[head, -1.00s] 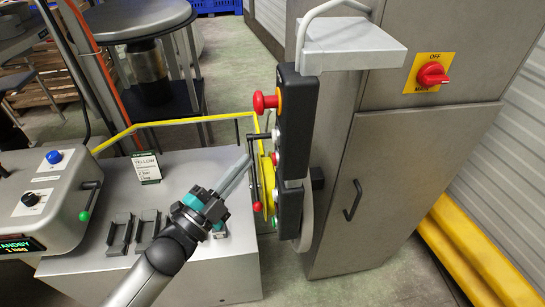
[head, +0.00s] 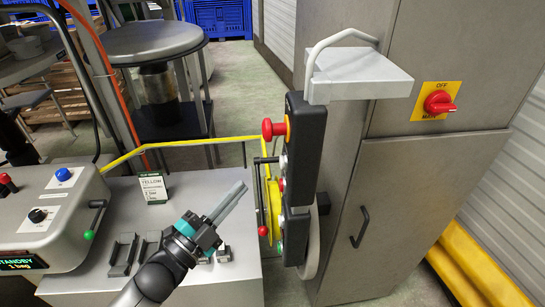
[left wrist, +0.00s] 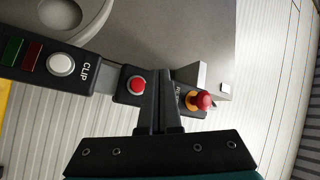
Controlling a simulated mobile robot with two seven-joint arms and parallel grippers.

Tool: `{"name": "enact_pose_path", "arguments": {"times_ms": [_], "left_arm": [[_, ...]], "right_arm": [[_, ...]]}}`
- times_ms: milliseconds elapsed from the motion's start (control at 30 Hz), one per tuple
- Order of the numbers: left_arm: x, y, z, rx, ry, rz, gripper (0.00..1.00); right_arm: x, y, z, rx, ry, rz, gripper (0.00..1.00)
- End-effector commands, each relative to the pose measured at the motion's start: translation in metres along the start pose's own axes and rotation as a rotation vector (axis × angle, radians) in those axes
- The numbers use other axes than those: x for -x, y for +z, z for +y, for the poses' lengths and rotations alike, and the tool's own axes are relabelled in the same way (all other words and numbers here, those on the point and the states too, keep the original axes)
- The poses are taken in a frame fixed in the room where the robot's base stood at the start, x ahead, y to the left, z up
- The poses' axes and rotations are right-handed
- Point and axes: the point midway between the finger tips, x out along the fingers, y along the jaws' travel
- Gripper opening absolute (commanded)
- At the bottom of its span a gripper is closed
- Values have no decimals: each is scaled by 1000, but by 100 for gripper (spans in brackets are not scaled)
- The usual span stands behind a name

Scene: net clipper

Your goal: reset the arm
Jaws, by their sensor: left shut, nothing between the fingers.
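My left gripper (head: 232,198) is in the head view, above the steel bench and left of the black control pendant (head: 301,170). Its fingers are shut with nothing between them and point up and to the right. In the left wrist view the shut fingers (left wrist: 160,85) reach over the pendant, between a red button (left wrist: 136,85) and a red mushroom button with an orange collar (left wrist: 200,100). A gap shows between the fingers and the pendant in the head view. My right gripper is not in view.
A clipper box (head: 50,225) with a green-tipped lever stands at left. A steel cabinet (head: 400,200) with a red switch (head: 439,102) is at right. A yellow rail runs behind the bench.

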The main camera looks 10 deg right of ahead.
Motion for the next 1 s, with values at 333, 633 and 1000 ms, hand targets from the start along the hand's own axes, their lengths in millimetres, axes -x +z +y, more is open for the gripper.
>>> {"name": "enact_pose_path", "arguments": {"times_ms": [333, 633, 1000], "left_arm": [[27, 63, 54, 102, 36, -176, 0], [143, 193, 205, 395, 126, -660, 0], [341, 240, 402, 754, 233, -1241, 0]], "right_arm": [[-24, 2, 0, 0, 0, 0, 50], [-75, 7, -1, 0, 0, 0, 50], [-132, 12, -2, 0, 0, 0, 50]]}}
